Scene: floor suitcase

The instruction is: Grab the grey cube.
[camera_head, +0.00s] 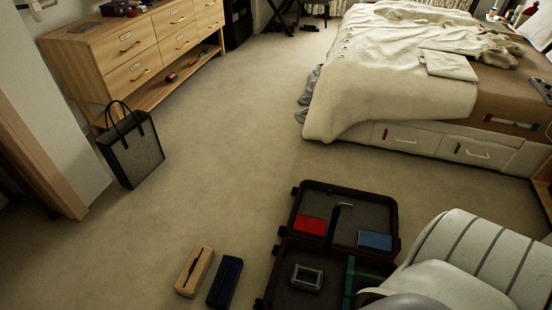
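I cannot make out a clear grey cube. A small grey boxy object (307,278) with a dark middle lies in the near half of the open suitcase (396,212) on the floor. It is the closest match in view, but I cannot tell if it is a cube. A red flat item (310,225) and a blue flat item (375,240) lie in the suitcase's far half. Neither of my grippers is in view. The suitcase's near end is cut off by the bottom edge.
A tan case (194,271) and a dark blue case (225,282) lie left of the suitcase. A black bag (133,152) stands by the wooden dresser (130,62). A bed (400,95) is at the back right. The carpet between is clear. A pale striped shape fills the lower right.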

